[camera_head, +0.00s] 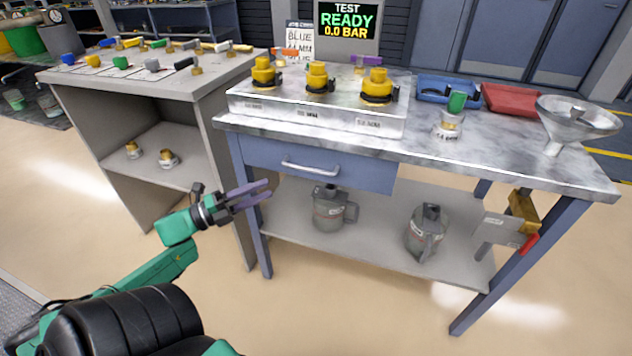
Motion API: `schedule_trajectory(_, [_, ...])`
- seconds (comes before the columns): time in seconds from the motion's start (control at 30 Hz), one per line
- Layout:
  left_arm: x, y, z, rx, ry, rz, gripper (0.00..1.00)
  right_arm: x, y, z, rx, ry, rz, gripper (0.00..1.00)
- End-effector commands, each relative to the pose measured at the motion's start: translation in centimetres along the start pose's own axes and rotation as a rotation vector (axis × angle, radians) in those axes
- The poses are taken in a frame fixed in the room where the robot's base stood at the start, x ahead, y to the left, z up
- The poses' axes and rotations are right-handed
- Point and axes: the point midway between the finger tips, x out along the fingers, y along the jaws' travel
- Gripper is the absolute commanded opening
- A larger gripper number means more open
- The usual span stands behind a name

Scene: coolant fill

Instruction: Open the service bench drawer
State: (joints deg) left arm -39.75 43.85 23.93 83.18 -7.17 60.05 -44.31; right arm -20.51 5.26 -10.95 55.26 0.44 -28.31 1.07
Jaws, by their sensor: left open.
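The service bench (520,170) has a marbled grey top and blue legs. Its blue drawer (352,179) sits under the top at the left and looks closed, its front flush with the frame. A pale bar handle (310,168) runs across the middle of the drawer front. My left gripper (268,190) is open and empty, its two purple fingers pointing right. In the picture it is left of and a little below the handle, apart from it. My right gripper is not in view.
A metal box with yellow caps (318,113) stands on the bench above the drawer. A funnel (578,120) is at the bench's right end. Two grey jugs stand on the lower shelf (375,238). A grey cabinet (150,90) is at the left. The floor in front is clear.

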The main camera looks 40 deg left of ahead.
Motion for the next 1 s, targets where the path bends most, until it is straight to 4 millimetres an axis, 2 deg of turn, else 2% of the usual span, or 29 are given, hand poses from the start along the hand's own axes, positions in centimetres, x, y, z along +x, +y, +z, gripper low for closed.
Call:
schedule_trajectory(0.17, [3.9, -0.3, 0.1, -0.002, -0.001, -0.005, 0.45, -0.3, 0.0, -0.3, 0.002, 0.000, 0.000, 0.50])
schedule_trajectory(0.4, [10.3, -0.1, 0.2, -0.003, -0.004, -0.003, 0.45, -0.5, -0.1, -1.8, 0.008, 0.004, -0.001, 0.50])
schedule_trajectory(0.5, [12.3, -0.1, 0.2, -0.006, -0.005, -0.002, 0.45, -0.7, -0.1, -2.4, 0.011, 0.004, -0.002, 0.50])
schedule_trajectory(0.63, [13.6, -0.1, 0.2, -0.007, -0.007, 0.001, 0.45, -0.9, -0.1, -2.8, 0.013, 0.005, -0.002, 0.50])
schedule_trajectory(0.87, [13.8, -0.1, 0.2, -0.008, -0.008, 0.003, 0.45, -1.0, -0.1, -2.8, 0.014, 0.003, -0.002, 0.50])
schedule_trajectory(0.9, [13.8, -0.1, 0.2, -0.008, -0.008, 0.003, 0.41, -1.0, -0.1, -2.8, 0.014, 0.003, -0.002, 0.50])
schedule_trajectory(0.97, [13.8, -0.1, 0.2, -0.008, -0.008, 0.003, 0.18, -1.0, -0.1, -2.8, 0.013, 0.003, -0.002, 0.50])
schedule_trajectory(1.0, [13.8, -0.1, 0.2, -0.009, -0.008, 0.003, 0.03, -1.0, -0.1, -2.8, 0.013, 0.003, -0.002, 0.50])
